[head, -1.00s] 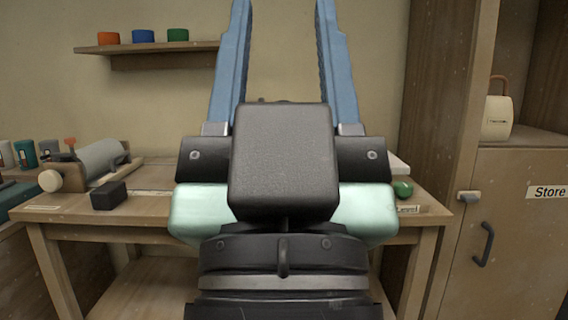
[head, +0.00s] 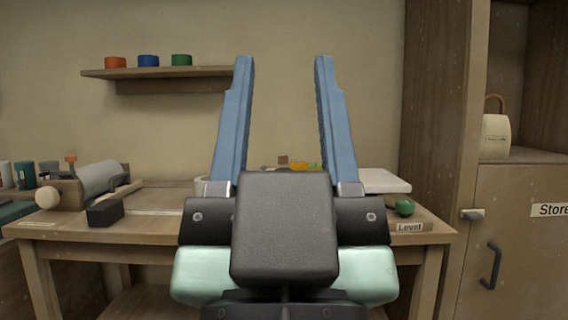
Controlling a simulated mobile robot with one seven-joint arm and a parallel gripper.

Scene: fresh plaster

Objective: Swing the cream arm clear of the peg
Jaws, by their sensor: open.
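A small cream arm (head: 475,214) sits level at the left edge of the door marked Store, at the right of the head view. A small grey part lies at its left end. It is too small to tell whether this is the peg, or whether the arm rests on it. My gripper (head: 283,62) is open and empty in the middle of the view, its two blue fingers pointing up and away. It is well to the left of the cream arm in the picture and apart from it.
The Store door (head: 528,240) has a dark handle (head: 491,266). A cream container (head: 496,135) stands in the recess above. A workbench (head: 150,228) behind my gripper bears a roller (head: 100,178), a black block (head: 105,213) and a green ball (head: 404,207). A wall shelf (head: 170,74) holds coloured pots.

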